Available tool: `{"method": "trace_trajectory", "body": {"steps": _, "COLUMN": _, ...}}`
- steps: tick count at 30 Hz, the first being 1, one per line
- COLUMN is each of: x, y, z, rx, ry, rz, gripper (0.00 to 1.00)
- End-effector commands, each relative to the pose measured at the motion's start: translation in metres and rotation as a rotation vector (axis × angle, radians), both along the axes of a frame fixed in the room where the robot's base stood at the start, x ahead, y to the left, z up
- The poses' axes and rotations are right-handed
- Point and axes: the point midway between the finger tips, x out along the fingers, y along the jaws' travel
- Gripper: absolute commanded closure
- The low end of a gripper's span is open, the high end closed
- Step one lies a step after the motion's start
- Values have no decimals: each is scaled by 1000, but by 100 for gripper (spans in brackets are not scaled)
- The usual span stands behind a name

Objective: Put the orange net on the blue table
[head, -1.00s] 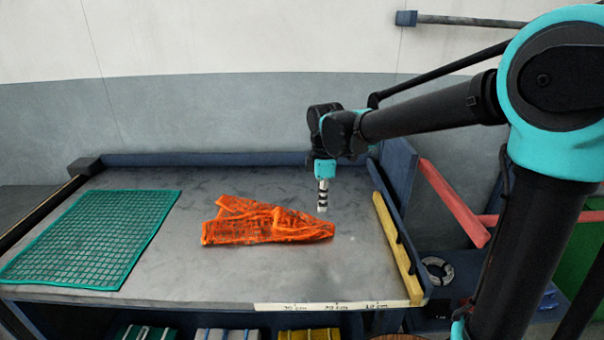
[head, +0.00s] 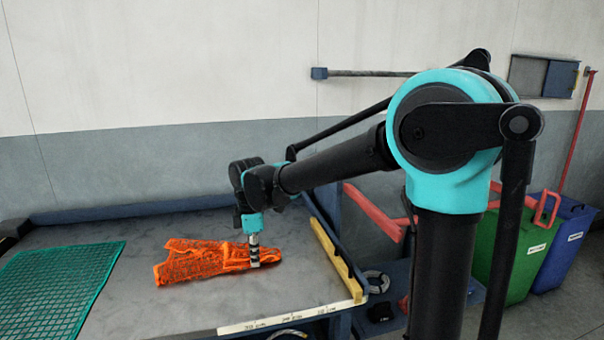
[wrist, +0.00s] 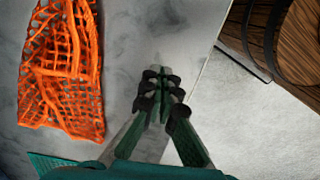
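The orange net (head: 200,261) lies in a loose crumpled heap on a grey-topped worktable (head: 150,310) with blue edging. In the wrist view the net (wrist: 62,75) is to the left of my fingers, with a gap of bare tabletop between. My gripper (head: 254,264) points down and overlaps the right end of the net in the head view. In the wrist view my gripper (wrist: 160,92) has its green fingers together at the dark tips, with nothing seen between them.
A green mesh mat (head: 55,290) lies on the table's left side. A yellow strip (head: 337,258) edges the right side. Green (head: 510,252) and blue (head: 562,240) bins stand at the far right. A wooden barrel (wrist: 285,40) stands beyond the table edge in the wrist view.

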Motion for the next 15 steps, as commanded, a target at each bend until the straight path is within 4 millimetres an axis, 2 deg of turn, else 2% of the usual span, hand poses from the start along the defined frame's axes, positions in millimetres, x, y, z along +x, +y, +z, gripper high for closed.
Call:
{"method": "trace_trajectory", "body": {"steps": 2, "x": 1, "y": -2, "z": 0, "rx": 1, "ry": -2, "rz": -9, "gripper": 100}}
{"method": "trace_trajectory", "body": {"steps": 8, "x": 3, "y": -28, "z": -6, "rx": 16, "ry": -18, "rz": -125, "gripper": 100}}
{"method": "trace_trajectory", "body": {"steps": 15, "x": 5, "y": -70, "z": -17, "rx": 43, "ry": -46, "rz": -321, "gripper": 100}}
